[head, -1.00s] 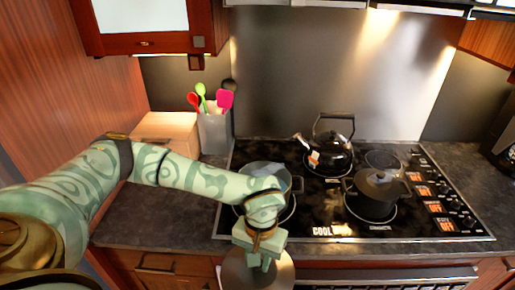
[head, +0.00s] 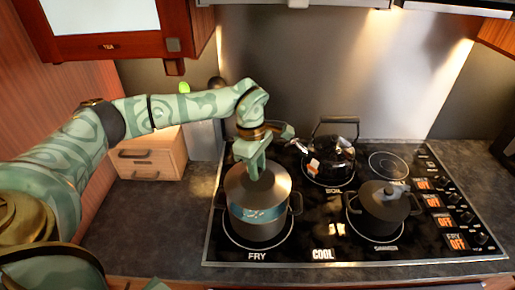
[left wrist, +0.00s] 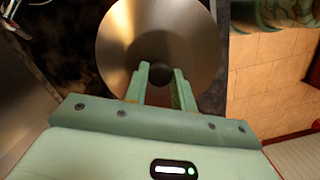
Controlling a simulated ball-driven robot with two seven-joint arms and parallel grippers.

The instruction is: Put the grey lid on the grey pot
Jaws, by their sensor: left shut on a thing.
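The grey lid (head: 279,187), a round metal disc with a dark knob, covers the mouth of the grey pot (head: 257,228). The pot stands on the front left burner and has handles at its sides. I cannot tell whether the lid rests on the rim or hangs just above it. My left gripper (head: 257,172) points down and is shut on the lid's knob. In the left wrist view the fingers (left wrist: 160,88) close around the dark knob in the middle of the lid (left wrist: 160,30), which hides the pot. My right gripper is not in view.
A black kettle (head: 331,163) stands on the back burner, right of the pot. A dark lidded pot (head: 384,207) stands on the front right burner. A wooden box (head: 150,155) and a utensil holder (head: 203,140) stand left of the stove. The front left counter is clear.

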